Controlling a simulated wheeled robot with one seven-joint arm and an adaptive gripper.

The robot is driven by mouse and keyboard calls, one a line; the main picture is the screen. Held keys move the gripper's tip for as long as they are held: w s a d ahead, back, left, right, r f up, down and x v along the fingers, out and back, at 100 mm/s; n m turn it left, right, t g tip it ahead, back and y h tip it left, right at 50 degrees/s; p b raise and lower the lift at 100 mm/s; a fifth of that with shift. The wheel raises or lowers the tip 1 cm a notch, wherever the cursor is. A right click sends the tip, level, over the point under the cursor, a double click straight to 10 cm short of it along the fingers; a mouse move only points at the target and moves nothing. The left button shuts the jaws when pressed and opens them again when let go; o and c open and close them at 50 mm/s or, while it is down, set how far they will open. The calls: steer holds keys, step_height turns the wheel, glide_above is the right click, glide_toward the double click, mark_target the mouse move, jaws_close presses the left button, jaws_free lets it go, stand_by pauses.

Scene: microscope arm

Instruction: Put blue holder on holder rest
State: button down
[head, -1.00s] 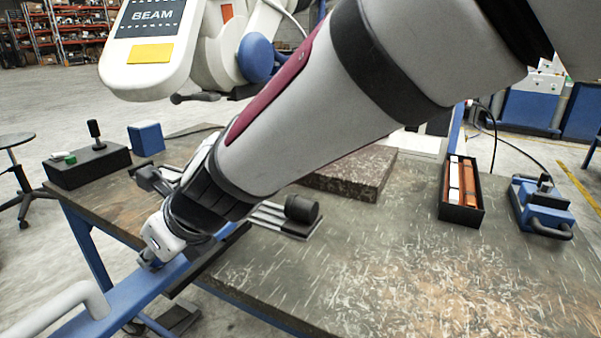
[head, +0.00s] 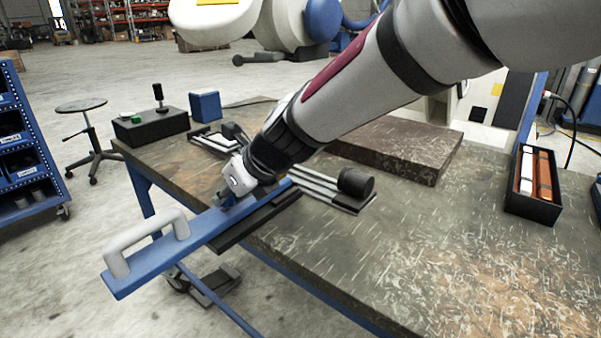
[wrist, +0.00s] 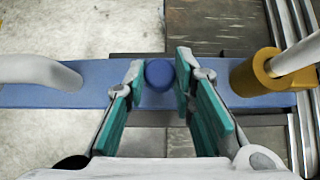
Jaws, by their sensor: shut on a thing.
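The blue holder is a long flat blue bar (head: 150,268) with a white handle (head: 117,262) at its near left end. It reaches from beyond the table edge at left to over the tabletop. My gripper (head: 236,192) is above its middle; in the wrist view (wrist: 159,80) its teal fingers are shut on the bar's round blue knob (wrist: 159,74). A yellow collar with a pale rod (wrist: 256,72) shows at the bar's right in the wrist view. A dark flat strip (head: 257,222) lies beside and below the bar; whether they touch, and whether it is the holder rest, I cannot tell.
Silver rails with a black cylinder (head: 356,182) lie right of my gripper. A stone slab (head: 395,148), an open black box (head: 533,205) and a black box with a knob (head: 150,127) stand on the table (head: 400,250). The table's front right is clear.

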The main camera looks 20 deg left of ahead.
steer(key=shift+f, duration=0.15)
steer(key=c, duration=1.3)
jaws_free()
steer(key=shift+f, duration=0.1)
steer(key=shift+c, duration=0.2)
